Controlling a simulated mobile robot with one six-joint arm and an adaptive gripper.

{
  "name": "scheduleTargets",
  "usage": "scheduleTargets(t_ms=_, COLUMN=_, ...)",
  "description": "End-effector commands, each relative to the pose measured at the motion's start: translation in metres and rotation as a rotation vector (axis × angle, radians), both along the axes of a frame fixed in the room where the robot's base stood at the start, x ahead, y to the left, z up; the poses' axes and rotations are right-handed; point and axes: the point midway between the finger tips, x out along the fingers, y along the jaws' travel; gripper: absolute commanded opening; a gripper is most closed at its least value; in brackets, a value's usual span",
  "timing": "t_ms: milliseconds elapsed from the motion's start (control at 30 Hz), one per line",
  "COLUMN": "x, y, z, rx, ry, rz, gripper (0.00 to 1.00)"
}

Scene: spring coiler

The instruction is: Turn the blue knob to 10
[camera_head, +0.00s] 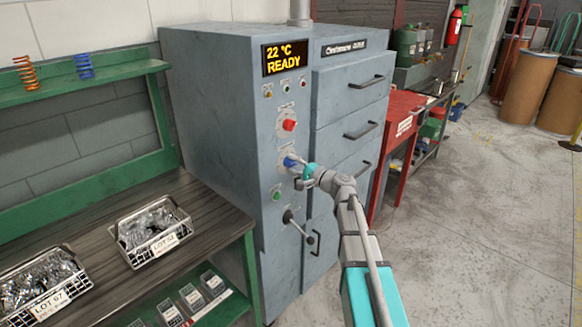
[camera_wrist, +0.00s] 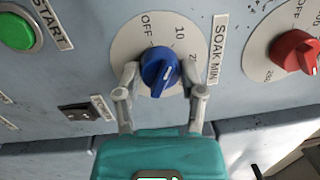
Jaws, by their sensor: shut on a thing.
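The blue knob (camera_wrist: 160,70) sits on a round white dial in the wrist view. The dial (camera_wrist: 120,45) reads OFF at its upper left, 10 at its upper right and a partly hidden number further right. A plate beside it reads SOAK MIN. A pale line shows on the knob's face, but I cannot tell for sure which mark it points at. My gripper (camera_wrist: 161,77) is shut on the knob, one finger on each side. In the head view the blue knob (camera_head: 290,161) shows on the cabinet front, with my gripper (camera_head: 301,172) at it.
A red knob (camera_wrist: 294,50) with its own dial is to the right in the wrist view, and a green START button (camera_wrist: 15,32) to the left. The cabinet display (camera_head: 285,57) reads 22 °C READY. A lever (camera_head: 298,227) sticks out below my gripper.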

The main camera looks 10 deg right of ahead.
Motion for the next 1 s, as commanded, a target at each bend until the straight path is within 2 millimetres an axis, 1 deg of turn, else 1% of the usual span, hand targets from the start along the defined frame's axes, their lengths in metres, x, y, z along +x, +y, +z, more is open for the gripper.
scheduleTargets(t_ms=200, x=-0.0013, y=-0.0018, z=-0.0016, rx=0.104, ry=0.078, rz=-0.005, gripper=0.04)
scheduleTargets(t_ms=333, x=-0.0014, y=-0.0019, z=-0.0017, rx=0.140, ry=0.105, rz=-0.005, gripper=0.04)
scheduleTargets(t_ms=833, x=-0.0019, y=-0.0019, z=-0.0022, rx=0.160, ry=0.122, rz=-0.005, gripper=0.04)
scheduleTargets(t_ms=867, x=-0.0019, y=-0.0019, z=-0.0022, rx=0.160, ry=0.121, rz=-0.005, gripper=0.53)
scheduleTargets(t_ms=1000, x=-0.0016, y=-0.0013, z=-0.0019, rx=0.161, ry=0.121, rz=-0.004, gripper=0.79)
